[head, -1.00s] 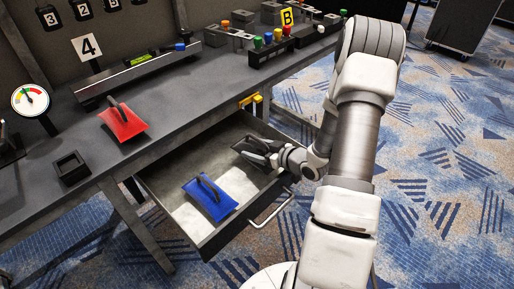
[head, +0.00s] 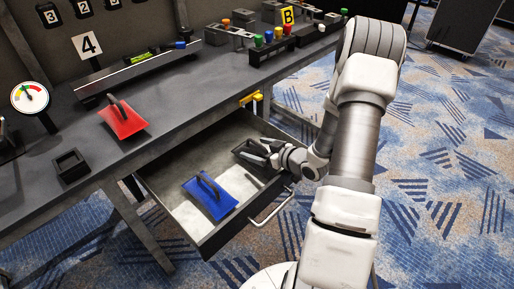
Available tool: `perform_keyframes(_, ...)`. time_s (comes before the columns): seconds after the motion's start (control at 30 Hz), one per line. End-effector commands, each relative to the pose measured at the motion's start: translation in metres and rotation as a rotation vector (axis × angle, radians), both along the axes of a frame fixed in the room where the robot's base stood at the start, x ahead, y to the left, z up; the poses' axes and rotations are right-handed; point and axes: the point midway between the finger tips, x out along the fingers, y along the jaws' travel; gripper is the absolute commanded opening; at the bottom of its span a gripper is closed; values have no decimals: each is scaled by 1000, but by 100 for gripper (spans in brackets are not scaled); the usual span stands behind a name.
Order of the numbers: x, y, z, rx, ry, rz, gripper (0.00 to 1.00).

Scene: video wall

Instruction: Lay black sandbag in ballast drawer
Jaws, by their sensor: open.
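The ballast drawer (head: 182,207) is pulled out below the workbench, with a pale floor and a bar handle at its front. The black sandbag (head: 243,153) is in the far right part of the drawer, partly hidden by my gripper. My gripper (head: 262,153) is open and low in the drawer, right at the sandbag. Whether a finger still touches the sandbag's strap is too small to tell. A blue sandbag (head: 211,198) with a dark strap lies in the near part of the drawer.
A red sandbag (head: 123,119) lies on the workbench (head: 180,105). A small black open box (head: 71,166) and a round gauge (head: 30,97) are at the left. A yellow clamp-like piece (head: 250,98) sits at the bench edge above the drawer.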

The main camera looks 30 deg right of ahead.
Motion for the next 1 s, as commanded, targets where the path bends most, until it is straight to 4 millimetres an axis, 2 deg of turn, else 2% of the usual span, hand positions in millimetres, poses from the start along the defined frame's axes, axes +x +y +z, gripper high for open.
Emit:
perform_keyframes(0.03,-4,0,-4,3,19,-3,100)
perform_keyframes(0.17,-9,-2,9,3,19,-5,100)
perform_keyframes(0.4,-57,-20,34,3,12,-6,100)
perform_keyframes(0.6,-89,-32,48,3,9,-5,100)
perform_keyframes(0.8,-104,-37,54,2,6,-2,100)
perform_keyframes(1.0,-106,-37,54,2,6,-1,100)
